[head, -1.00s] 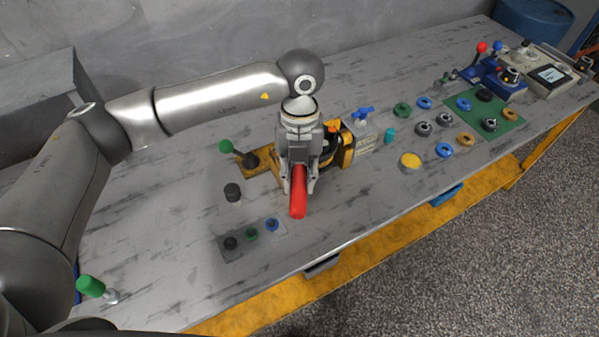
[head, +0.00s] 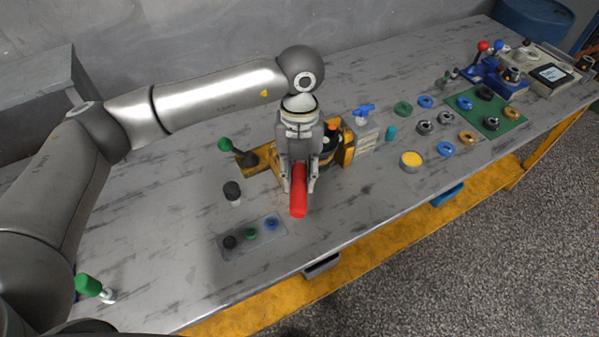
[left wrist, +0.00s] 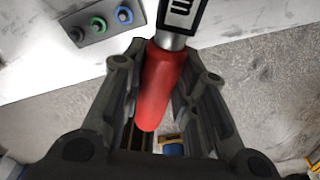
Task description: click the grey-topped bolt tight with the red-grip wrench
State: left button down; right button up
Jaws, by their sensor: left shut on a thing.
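The red-grip wrench shows its red grip (head: 299,198) in the head view, pointing towards the bench's front edge. My left gripper (head: 299,182) is shut around this grip. In the left wrist view, the red grip (left wrist: 160,85) lies between the two fingers, and a metal neck leads to a black-and-white labelled part (left wrist: 180,14) at the top edge. The wrench's far end is out of that view and hidden in the head view. I cannot make out the grey-topped bolt; my gripper and wrist cover part of the yellow motor assembly (head: 347,150). My right gripper is not in view.
A grey plate (head: 275,249) with black, green and blue pieces lies in front. A black-topped piece (head: 232,190) and a green-knobbed lever (head: 226,145) stand left of the gripper. A yellow-topped round container (head: 411,160) and several rings lie right. The bench's left part is mostly clear.

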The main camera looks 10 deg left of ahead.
pick_arm(q)
jog(key=shift+s+f, duration=0.3)
jog(key=shift+f, duration=0.2)
jog(key=shift+a, duration=0.15)
jog(key=shift+a+m+y+b, duration=0.3)
jog(key=shift+a+m+b, duration=0.75)
jog(key=shift+a, duration=0.55)
jog(key=shift+a, duration=0.1)
jog(key=shift+w+a+r+m+b, duration=0.1)
jog(key=shift+w+a+m+b, duration=0.1)
jog(key=shift+a+m+b, duration=0.4)
jog(key=shift+w+a+m+b, duration=0.2)
jog(key=shift+a+m, duration=0.35)
jog(key=shift+a, duration=0.5)
jog(key=shift+w+a+r+m+y+b, duration=0.1)
jog(key=shift+w+a+m+y+b, duration=0.2)
jog(key=shift+a+m+b, duration=0.4)
jog(key=shift+w+a+m+y+b, duration=0.1)
jog(key=shift+w+a+m+b, duration=0.3)
jog(key=shift+a, duration=0.5)
